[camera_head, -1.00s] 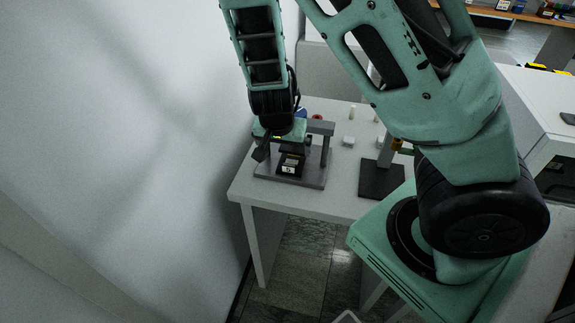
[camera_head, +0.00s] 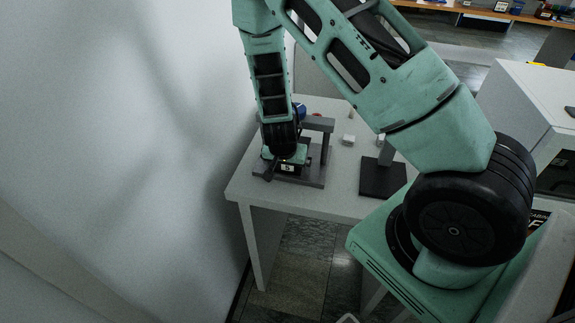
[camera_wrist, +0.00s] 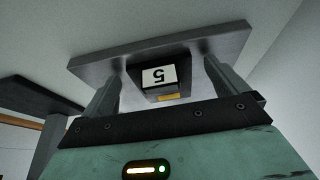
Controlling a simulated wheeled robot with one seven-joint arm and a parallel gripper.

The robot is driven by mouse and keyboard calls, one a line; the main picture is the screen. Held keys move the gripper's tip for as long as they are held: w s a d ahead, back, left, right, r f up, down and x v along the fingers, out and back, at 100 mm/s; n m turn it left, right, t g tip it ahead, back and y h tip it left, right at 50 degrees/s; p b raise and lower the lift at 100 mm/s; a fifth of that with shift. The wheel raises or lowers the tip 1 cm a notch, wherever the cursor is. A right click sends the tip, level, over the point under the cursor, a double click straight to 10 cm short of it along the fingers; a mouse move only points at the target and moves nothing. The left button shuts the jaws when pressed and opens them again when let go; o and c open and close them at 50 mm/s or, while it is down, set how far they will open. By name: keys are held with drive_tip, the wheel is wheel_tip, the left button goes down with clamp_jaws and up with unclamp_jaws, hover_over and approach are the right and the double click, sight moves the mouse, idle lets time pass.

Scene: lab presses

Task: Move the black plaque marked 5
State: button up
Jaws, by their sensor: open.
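The black plaque (camera_head: 287,168) with a white label sits on the grey press base (camera_head: 316,181) on the table. In the wrist view the plaque (camera_wrist: 160,83) shows its label upside down, reading 5, with an orange strip beside it. My gripper (camera_wrist: 163,66) is open, with one finger on each side of the plaque. A gap shows between each finger and the plaque, so nothing is held. In the head view my gripper hides much of the plaque and press.
A second stand with a dark base (camera_head: 382,178) is right of the press. A small white block (camera_head: 348,140) lies behind. The wall (camera_head: 150,120) is close on the left. The white table (camera_head: 255,195) is bare along its front edge.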

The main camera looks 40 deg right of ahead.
drive_tip(key=c, duration=1.1)
drive_tip(key=shift+w+d, duration=0.35)
drive_tip(key=shift+d, duration=0.55)
drive_tip(key=o, duration=1.1)
drive_tip(key=p+v, duration=0.3)
drive_tip(key=v, duration=1.4)
drive_tip(key=shift+s+r+p, duration=0.1)
drive_tip(key=shift+r+p, duration=0.05)
drive_tip(key=shift+p, duration=0.15)
